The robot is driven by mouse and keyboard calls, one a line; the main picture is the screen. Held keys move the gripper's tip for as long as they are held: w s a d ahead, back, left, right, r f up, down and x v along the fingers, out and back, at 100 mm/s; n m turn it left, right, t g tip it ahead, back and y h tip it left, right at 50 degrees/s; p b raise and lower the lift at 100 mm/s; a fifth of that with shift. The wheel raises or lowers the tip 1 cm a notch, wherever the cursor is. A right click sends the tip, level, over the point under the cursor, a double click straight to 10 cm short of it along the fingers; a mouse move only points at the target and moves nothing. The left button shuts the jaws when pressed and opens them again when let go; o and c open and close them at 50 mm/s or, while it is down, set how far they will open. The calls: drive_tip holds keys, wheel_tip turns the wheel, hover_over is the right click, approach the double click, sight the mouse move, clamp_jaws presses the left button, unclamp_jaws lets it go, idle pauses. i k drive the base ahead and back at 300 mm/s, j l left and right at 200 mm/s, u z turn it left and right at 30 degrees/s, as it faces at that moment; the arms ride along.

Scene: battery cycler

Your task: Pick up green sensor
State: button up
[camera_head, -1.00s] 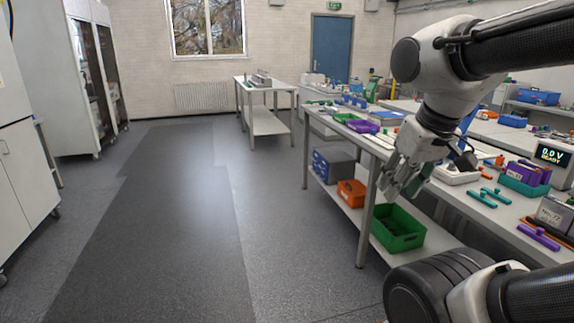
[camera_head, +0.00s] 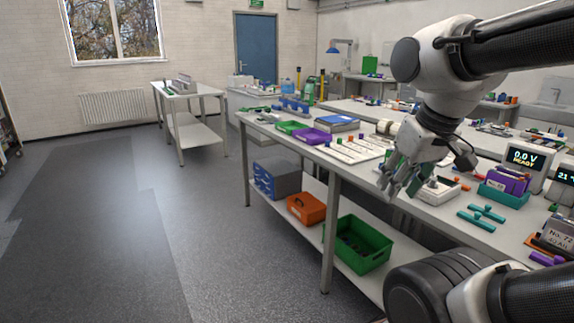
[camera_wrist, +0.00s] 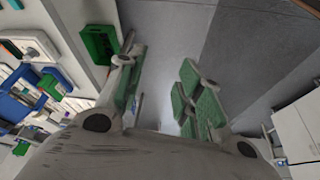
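My gripper (camera_head: 400,186) hangs above the front edge of the long workbench (camera_head: 345,172), its fingers pointing down and left. In the wrist view its two green-padded fingers (camera_wrist: 162,95) stand wide apart, with only floor between them. I cannot pick out a green sensor for certain. Two teal-green bar-shaped pieces (camera_head: 475,221) lie on the bench to the right of my gripper; their kind is unclear. Several small coloured items farther back on the bench are too small to tell.
A teal bin (camera_head: 505,196) with purple packs stands near a display (camera_head: 524,158) reading 0.0 V READY. A green crate (camera_head: 345,262), an orange bin (camera_head: 307,210) and a blue-grey box (camera_head: 277,180) are on the lower shelf. The floor at left is open.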

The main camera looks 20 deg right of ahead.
sight(554, 207)
drive_tip(key=i+z, duration=0.15)
drive_tip(key=z, duration=0.25)
drive_tip(key=i+z, duration=0.15)
drive_tip(key=z, duration=0.2)
drive_tip(key=i+j+z, duration=0.15)
drive_tip(key=z, duration=0.25)
drive_tip(key=i+z, duration=0.2)
drive_tip(key=z, duration=0.25)
drive_tip(key=i+j+z, duration=0.1)
drive_tip(key=z, duration=0.35)
drive_tip(key=i+j+z, duration=0.15)
drive_tip(key=z, duration=0.35)
drive_tip(key=i+j, duration=0.05)
drive_tip(key=i, duration=0.05)
